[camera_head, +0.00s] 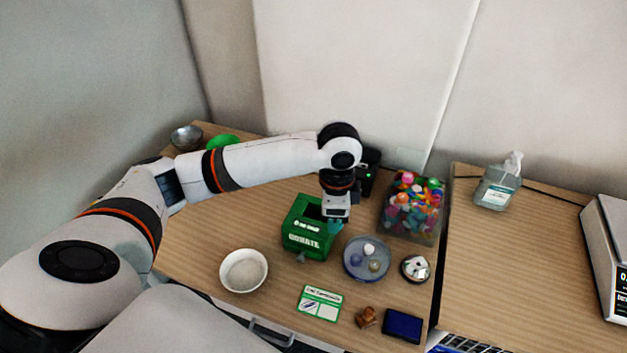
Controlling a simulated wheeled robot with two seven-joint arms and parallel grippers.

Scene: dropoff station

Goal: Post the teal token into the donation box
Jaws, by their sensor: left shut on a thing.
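The green donation box (305,243) stands on the wooden table with "DONATE" on its front. Its dark top opening shows partly, just left of my gripper. My left gripper (336,216) points down over the right side of the box. It is shut on the teal token (335,227), a small patch of which shows at the fingertips. I cannot tell whether the token touches the box. My right gripper is not in view.
A round tray (348,262) with small items, a bell (415,268), a white bowl (243,270) and a card (320,303) surround the box. A clear bin (412,232) of colourful pieces stands right.

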